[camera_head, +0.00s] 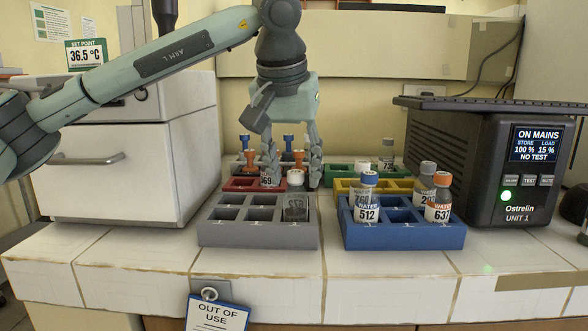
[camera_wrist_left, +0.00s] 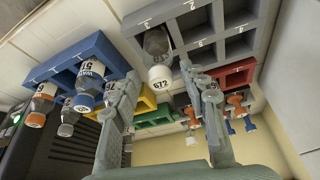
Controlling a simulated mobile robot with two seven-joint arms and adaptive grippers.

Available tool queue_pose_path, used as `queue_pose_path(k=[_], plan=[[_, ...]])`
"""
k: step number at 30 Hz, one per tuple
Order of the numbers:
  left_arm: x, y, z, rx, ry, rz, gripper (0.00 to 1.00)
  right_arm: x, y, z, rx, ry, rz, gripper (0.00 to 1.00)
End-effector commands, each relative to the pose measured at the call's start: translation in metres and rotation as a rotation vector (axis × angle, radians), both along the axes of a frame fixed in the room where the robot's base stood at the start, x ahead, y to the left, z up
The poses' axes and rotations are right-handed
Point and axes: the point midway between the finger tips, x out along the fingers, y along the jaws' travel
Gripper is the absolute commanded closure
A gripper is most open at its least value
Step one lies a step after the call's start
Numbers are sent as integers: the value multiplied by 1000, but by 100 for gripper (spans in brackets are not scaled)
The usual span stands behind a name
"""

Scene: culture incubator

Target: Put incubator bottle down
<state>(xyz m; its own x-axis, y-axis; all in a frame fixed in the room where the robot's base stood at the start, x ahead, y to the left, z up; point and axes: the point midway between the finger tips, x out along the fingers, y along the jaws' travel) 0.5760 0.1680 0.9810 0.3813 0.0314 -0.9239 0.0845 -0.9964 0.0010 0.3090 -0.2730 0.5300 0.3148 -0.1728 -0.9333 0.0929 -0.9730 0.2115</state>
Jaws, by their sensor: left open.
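The incubator bottle (camera_head: 296,207), with a white cap, stands upright in a right-hand compartment of the grey rack (camera_head: 258,236). My left gripper (camera_head: 293,168) points down above the back of the grey rack, fingers spread on either side of the cap area. In the left wrist view the open fingers (camera_wrist_left: 158,88) flank the bottle with gaps visible, apart from it. My right gripper is not in view.
A blue rack (camera_head: 405,238) with several bottles stands to the right. Red (camera_head: 238,184), yellow (camera_head: 398,184) and green (camera_head: 338,170) racks are behind. A white cabinet (camera_head: 130,165) is left, a black power unit (camera_head: 480,165) right. The front counter strip is clear.

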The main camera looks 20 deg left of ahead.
Motion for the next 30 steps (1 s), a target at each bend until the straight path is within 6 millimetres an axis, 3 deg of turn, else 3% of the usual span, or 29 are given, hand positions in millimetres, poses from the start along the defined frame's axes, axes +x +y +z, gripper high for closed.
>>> queue_pose_path(k=[16,22,30], plan=[[-38,-4,95,0,-2,-1,56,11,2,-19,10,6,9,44],[-45,-4,110,1,0,-1,56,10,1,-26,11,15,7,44],[-46,-4,112,0,0,-1,56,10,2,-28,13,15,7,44]])
